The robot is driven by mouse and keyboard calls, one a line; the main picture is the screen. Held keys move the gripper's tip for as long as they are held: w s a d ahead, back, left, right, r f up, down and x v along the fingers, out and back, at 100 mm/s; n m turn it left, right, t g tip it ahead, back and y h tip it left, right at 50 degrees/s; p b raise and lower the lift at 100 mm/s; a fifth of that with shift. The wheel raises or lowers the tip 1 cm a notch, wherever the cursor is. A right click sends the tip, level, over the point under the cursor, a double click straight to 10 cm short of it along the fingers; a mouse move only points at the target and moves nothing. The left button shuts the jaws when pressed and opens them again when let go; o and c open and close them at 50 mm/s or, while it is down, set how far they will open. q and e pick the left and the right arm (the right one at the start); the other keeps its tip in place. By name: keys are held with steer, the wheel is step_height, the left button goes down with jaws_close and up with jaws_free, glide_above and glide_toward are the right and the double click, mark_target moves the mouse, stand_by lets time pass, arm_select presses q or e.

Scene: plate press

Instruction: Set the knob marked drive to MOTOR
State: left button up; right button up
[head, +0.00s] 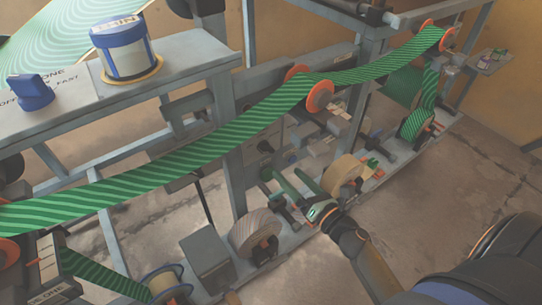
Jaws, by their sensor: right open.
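A blue knob (31,92) stands on the pale top of the machine frame at the left. The lettering around it is partly hidden; I can make out "OFF", "ONE" and "FAST", but not "drive" or "MOTOR". A small dark round part (265,147) sits on a grey panel behind the striped web; I cannot tell whether it is a knob. My right gripper (320,212) is low near the middle, among the machine's lower rollers, well away from the blue knob. It is open, and I see nothing held in it. My left gripper is not in view.
A green striped web (215,130) runs diagonally over orange-flanged rollers (319,95). A white and blue can (123,48) stands near the blue knob. A striped roll (255,232) and a tan roll (342,176) sit low near my right gripper. Bare floor lies at the right.

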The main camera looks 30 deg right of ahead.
mark_target(269, 153)
steer(key=w, duration=0.3)
steer(key=w+a, duration=0.1)
steer(key=w, duration=0.5)
steer(key=shift+a, duration=0.15)
steer(key=c, duration=1.4)
